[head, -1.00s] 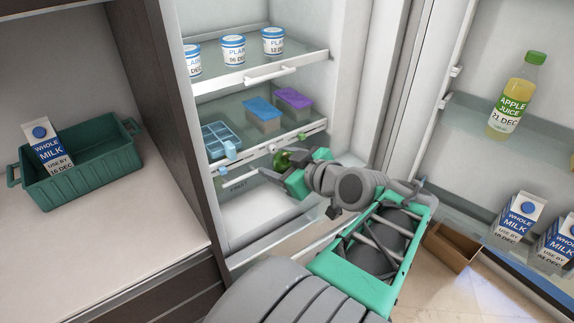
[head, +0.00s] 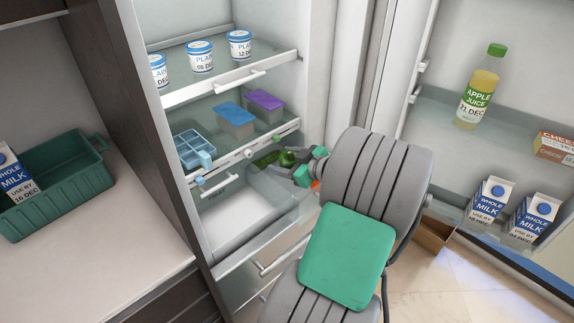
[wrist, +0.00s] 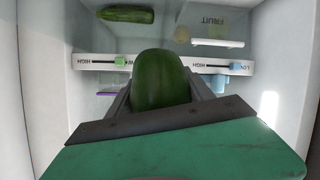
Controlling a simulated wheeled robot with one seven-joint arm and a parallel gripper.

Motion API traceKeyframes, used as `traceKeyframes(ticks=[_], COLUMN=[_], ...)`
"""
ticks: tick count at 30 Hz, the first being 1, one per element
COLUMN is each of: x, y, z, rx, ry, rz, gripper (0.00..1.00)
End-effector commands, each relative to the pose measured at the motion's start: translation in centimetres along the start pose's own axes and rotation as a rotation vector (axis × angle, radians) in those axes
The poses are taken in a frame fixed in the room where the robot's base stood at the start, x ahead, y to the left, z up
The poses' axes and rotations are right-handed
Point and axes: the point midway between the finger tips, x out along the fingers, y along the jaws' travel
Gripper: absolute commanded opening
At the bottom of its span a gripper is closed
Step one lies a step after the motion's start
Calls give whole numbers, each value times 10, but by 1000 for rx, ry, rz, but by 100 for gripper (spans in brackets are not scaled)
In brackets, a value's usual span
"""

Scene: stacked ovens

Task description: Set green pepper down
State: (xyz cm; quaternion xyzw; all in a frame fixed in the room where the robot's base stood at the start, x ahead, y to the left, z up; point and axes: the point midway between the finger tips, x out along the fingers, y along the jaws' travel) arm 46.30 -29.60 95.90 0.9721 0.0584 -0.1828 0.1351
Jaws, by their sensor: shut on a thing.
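The green pepper (wrist: 160,80) is dark green and glossy, and sits between my gripper's fingers in the wrist view. In the head view the pepper (head: 287,159) shows at the end of my arm, in front of the fridge's lower drawer area. My gripper (head: 284,166) is shut on it, inside the fridge opening below the middle shelf. A cucumber (wrist: 126,14) lies in the drawer compartment beyond the slider strip; it also shows dimly behind the pepper in the head view (head: 265,160). Whether the pepper touches anything below is hidden.
The shelf above holds a blue ice tray (head: 193,150), a blue-lidded box (head: 235,120) and a purple-lidded box (head: 265,103). The slider strip (wrist: 95,62) runs across the drawers. The open door with juice (head: 480,90) stands at right.

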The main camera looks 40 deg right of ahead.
Motion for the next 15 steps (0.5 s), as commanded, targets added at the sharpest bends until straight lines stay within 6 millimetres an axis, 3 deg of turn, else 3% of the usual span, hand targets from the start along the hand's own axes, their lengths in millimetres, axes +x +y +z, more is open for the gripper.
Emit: traceKeyframes(ticks=[4, 15], x=[9, 11], y=[-7, -8], z=[23, 29], rx=[5, 2], ry=[-1, -1], rz=[-1, 0], gripper=[20, 20])
